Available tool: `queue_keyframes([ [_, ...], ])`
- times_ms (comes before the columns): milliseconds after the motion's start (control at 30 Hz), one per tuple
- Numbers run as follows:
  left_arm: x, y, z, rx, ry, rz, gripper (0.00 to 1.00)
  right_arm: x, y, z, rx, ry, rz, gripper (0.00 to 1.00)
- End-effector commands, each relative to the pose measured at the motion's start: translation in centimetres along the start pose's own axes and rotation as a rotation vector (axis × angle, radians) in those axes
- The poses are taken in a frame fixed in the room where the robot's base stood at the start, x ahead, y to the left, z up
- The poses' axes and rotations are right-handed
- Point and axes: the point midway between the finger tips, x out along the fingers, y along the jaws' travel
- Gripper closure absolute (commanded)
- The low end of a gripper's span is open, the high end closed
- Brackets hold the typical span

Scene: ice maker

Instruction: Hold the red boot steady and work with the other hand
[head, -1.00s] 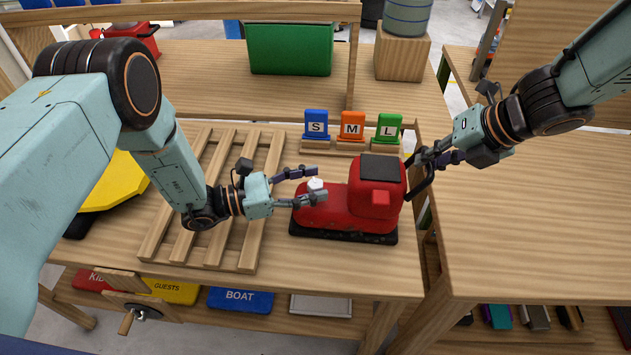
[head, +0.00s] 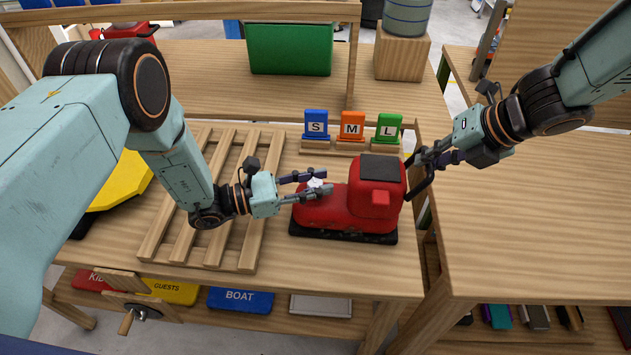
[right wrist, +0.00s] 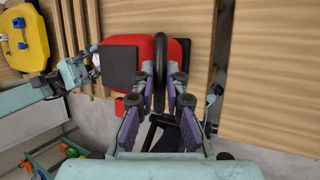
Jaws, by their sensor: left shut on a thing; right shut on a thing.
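The red boot (head: 338,210), with a black sole and a dark square top (head: 380,168), sits upright at the table's right edge. It also shows in the right wrist view (right wrist: 182,52). My right gripper (head: 420,168) is shut on the black loop handle (right wrist: 160,75) at the boot's heel side. In the right wrist view the loop lies between its fingers (right wrist: 161,82). My left gripper (head: 322,183) has its fingers on either side of a small white piece (head: 314,182) on top of the boot's toe and is shut on it. The fingers partly hide this piece.
A wooden slatted rack (head: 208,215) lies left of the boot. Blue S (head: 316,125), orange M (head: 352,127) and green L (head: 389,128) tags stand behind it. A green box (head: 290,48) stands further back. A gap separates this table from the right table (head: 530,220).

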Motion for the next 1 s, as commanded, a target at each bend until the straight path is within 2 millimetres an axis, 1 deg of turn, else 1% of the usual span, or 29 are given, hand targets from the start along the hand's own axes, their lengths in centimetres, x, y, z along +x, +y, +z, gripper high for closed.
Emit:
queue_keyframes([
  [33,-0.02,0.03,0.01,0.0,0.0,0.001,0.95,-0.04,0.03,0.07,-0.001,-0.002,0.0,1.0],
  [100,-0.02,0.04,0.01,0.0,0.0,0.001,1.0,-0.04,0.03,0.07,-0.001,-0.002,0.0,1.0],
  [267,0.0,0.01,0.02,-0.001,0.0,0.008,1.0,-0.05,0.03,0.08,-0.001,-0.002,0.0,1.0],
  [467,0.07,-0.06,0.05,-0.005,-0.003,0.071,1.0,-0.05,0.02,0.07,-0.001,-0.002,0.0,1.0],
  [1000,0.23,-0.12,0.05,-0.003,-0.001,0.448,1.0,-0.03,0.02,0.04,-0.001,-0.001,0.0,1.0],
])
